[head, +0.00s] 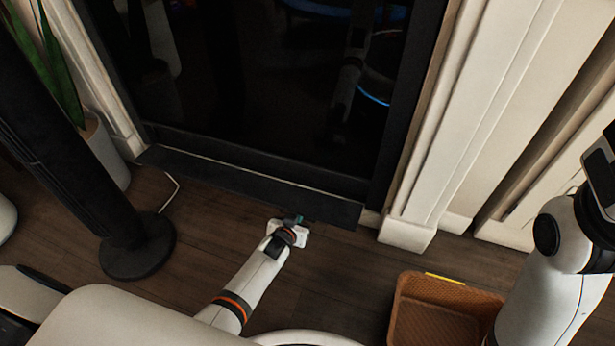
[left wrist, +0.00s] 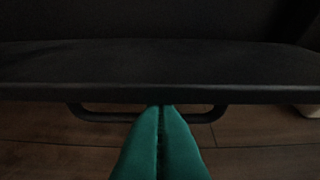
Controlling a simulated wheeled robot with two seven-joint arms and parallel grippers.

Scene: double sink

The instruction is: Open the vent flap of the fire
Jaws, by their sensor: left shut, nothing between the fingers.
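The fire (head: 260,80) has a dark glass front set in a pale surround. The vent flap (head: 245,186) is the long dark strip along its foot, and it also shows in the left wrist view (left wrist: 160,66). A thin dark bar handle (left wrist: 95,117) hangs below the flap's front edge. My left gripper (head: 296,219) is at the flap's front edge, right of its middle. Its green fingers (left wrist: 162,112) are shut with nothing between them, their tips in front of the handle's middle. I cannot tell whether they touch it.
A black tower on a round base (head: 138,247) stands at left, with a pale cable (head: 171,192) beside it. A potted plant (head: 105,155) is behind it. A brown basket (head: 445,290) is on the floor at right.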

